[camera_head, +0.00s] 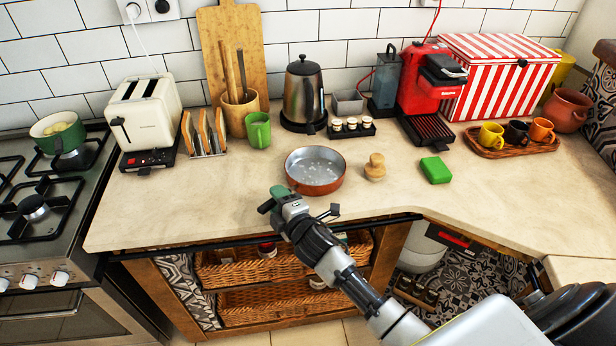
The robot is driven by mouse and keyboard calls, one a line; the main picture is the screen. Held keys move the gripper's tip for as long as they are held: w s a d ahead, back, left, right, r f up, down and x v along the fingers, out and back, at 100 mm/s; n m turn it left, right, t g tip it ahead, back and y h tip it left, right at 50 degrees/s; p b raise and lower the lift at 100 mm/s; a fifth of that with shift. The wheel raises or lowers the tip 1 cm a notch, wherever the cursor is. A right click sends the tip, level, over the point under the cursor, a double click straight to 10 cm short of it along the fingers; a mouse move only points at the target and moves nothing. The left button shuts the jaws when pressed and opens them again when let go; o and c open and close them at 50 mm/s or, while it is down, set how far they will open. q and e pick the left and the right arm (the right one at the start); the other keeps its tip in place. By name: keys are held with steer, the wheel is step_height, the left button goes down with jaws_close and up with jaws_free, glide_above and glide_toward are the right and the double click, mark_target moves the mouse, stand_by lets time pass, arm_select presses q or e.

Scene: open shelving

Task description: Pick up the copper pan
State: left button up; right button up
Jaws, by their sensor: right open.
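The copper pan (315,168) stands upright on the counter near its front edge, in the middle of the head view. It is round, with a copper outer wall and a pale grey inside. No handle can be made out. My right gripper (290,204) is just in front of the pan, at the counter's front edge, lower in the picture and slightly left of the pan's middle. It is open and appears apart from the pan, with nothing seen between its fingers. My left gripper is not in view.
A wooden pestle-like piece (375,168) and a green block (435,170) lie right of the pan. Behind it are a kettle (303,94) and a small jar rack (351,129). A green mug (258,131) stands behind left. The counter's left front (190,205) is clear.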

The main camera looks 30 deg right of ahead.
steer(key=shift+c, duration=0.2)
jaws_close()
steer(key=shift+w, duration=0.1)
steer(key=shift+r, duration=0.1)
